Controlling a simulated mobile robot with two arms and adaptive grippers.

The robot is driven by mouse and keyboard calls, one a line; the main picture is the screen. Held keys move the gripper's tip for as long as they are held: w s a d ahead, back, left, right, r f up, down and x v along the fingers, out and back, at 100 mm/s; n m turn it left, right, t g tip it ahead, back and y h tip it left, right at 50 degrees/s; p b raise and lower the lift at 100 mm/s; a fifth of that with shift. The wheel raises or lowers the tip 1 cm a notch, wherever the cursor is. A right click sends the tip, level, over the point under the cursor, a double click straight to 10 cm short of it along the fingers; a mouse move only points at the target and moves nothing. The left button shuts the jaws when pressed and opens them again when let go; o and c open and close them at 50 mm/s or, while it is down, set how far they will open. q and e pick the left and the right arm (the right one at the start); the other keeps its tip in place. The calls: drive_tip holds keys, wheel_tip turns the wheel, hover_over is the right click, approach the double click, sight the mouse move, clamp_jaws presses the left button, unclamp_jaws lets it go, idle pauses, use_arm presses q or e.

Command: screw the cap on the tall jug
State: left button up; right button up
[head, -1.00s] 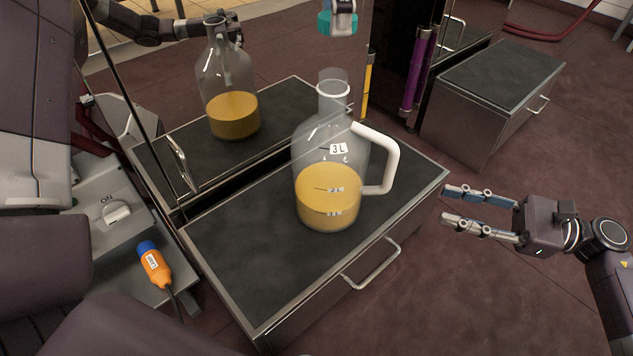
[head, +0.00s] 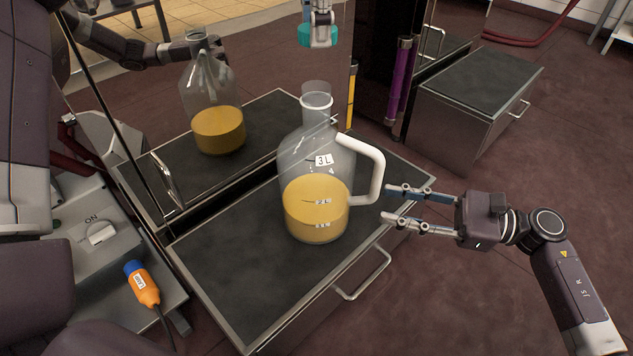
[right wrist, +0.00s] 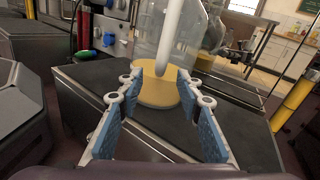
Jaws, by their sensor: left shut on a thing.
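The tall clear jug (head: 314,165), marked 3 L and partly filled with yellow liquid, stands upright on a dark-topped cabinet (head: 235,255). Its open mouth (head: 316,98) faces up and its white handle (head: 372,178) points right. My left gripper (head: 319,16), at the top of the head view, is shut on the teal cap (head: 318,36), held above the jug's mouth and apart from it. My right gripper (head: 387,204) is open just right of the handle. In the right wrist view its fingertips (right wrist: 160,80) are spread, with the handle (right wrist: 171,35) ahead between them.
A glossy panel behind the cabinet appears to reflect the jug (head: 217,105) and an arm. A yellow cylinder (head: 352,97) and purple cylinder (head: 399,80) stand behind. Another cabinet (head: 475,85) is at the back right. An orange plug (head: 141,284) lies at lower left.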

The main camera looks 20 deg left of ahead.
sight(376, 202)
drive_tip(key=shift+s+a, duration=0.15)
drive_tip(key=shift+a, duration=1.5)
drive_tip(key=shift+c, duration=0.6)
clamp_jaws()
